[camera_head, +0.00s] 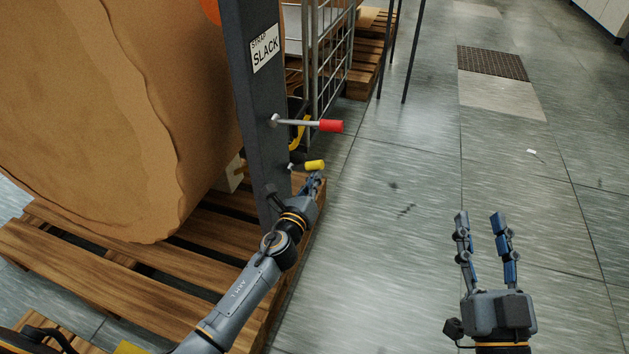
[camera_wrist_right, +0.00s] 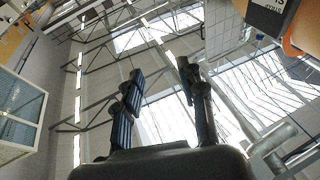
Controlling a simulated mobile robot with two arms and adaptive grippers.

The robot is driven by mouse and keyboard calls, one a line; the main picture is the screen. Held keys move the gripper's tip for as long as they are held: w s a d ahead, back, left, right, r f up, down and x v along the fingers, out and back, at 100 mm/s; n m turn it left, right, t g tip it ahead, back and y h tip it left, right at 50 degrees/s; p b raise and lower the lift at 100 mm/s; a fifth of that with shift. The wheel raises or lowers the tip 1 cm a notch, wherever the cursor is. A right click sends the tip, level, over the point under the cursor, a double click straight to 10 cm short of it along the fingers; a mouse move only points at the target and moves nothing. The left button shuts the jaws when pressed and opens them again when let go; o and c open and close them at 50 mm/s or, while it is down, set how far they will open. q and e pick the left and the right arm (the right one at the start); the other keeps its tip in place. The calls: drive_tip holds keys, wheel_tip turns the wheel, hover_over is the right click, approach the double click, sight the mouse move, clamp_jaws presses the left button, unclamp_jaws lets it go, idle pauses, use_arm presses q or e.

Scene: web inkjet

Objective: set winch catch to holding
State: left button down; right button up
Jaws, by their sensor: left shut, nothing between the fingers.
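A dark upright post (camera_head: 254,100) carries a white label (camera_head: 265,48) reading "STRAP SLACK". A crank with a red grip (camera_head: 330,126) sticks out from the post to the right. Below it a short lever with a yellow tip (camera_head: 315,165) also points right; it appears to be the winch catch. My left gripper (camera_head: 314,180) is shut and empty, its fingertips just below the yellow tip. I cannot tell whether they touch it. My right gripper (camera_head: 482,216) is open and empty over the floor, well right of the post. Its fingers also show in the right wrist view (camera_wrist_right: 157,70).
A large brown roll (camera_head: 100,110) stands left of the post on a wooden pallet (camera_head: 150,278). A wire cage (camera_head: 330,60) and another pallet (camera_head: 372,45) stand behind. The right wrist view mostly shows the ceiling.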

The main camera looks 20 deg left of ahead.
use_arm(q)
drive_tip(key=shift+a+r+n, duration=0.15)
drive_tip(key=shift+r+n, duration=0.2)
drive_tip(key=shift+n, duration=0.05)
use_arm(e)
drive_tip(key=shift+w+f+g, duration=0.2)
drive_tip(key=shift+f+g, duration=0.4)
drive_tip(key=shift+f, duration=0.25)
use_arm(q)
drive_tip(key=shift+f, duration=0.1)
